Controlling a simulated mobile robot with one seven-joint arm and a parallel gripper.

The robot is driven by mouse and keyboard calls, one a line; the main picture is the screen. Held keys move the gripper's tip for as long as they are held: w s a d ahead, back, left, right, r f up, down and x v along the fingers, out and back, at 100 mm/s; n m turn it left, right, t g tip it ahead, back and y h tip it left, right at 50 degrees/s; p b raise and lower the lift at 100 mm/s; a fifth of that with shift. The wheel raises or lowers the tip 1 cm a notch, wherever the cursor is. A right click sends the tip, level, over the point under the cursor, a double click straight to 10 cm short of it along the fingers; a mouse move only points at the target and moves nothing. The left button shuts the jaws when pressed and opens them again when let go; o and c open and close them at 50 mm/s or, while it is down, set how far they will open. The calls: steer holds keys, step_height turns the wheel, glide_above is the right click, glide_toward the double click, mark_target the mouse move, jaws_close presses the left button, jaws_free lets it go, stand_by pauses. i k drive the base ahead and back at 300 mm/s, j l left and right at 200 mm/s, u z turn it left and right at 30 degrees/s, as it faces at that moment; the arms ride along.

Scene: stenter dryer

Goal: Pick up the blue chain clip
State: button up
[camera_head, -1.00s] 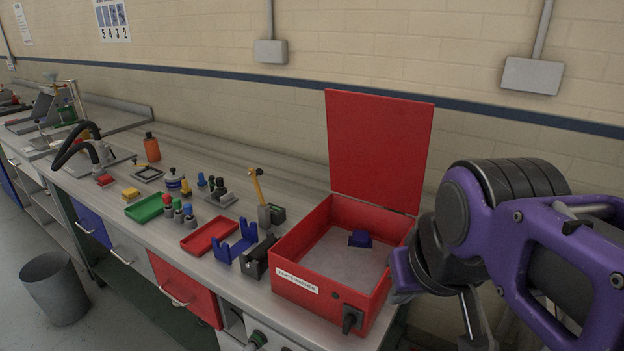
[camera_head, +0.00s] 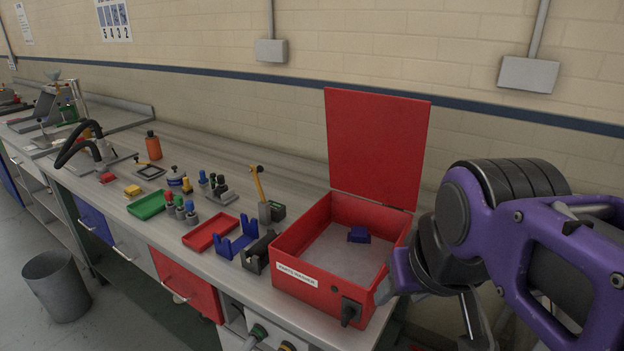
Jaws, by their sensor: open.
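A small dark blue piece (camera_head: 358,234), which looks like the blue chain clip, lies on the grey floor inside the open red parts washer (camera_head: 318,298). Nothing holds it. My purple and black arm comes in from the right, in front of the washer's right side. The end of my gripper (camera_head: 388,284) shows only in part, near the washer's right front wall and apart from the clip. It is open, and no object shows in it. Most of its jaws are hidden by my own wrist.
The washer's red lid (camera_head: 376,145) stands upright at its back. A blue holder (camera_head: 236,244) and a dark block (camera_head: 258,252) stand left of the washer. A red tray (camera_head: 210,232), green tray (camera_head: 147,206) and several small tools crowd the bench farther left.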

mark_target(359, 235)
steer(key=k+l+z, duration=0.2)
steer(key=k, duration=0.4)
steer(key=j+z, duration=0.2)
steer(key=z, duration=1.05)
steer(key=j, duration=0.55)
steer(key=k+j+z, duration=0.1)
steer(key=j, duration=1.05)
steer(key=k+j+z, duration=0.1)
steer(key=j, duration=0.25)
steer(key=k+j, duration=0.25)
steer(key=k+j+z, duration=0.15)
steer(key=j, duration=0.25)
steer(key=i+l+u, duration=0.15)
steer(key=l, duration=0.15)
steer(key=i+l+u, duration=0.1)
steer(key=l, duration=0.2)
steer(key=i, duration=0.1)
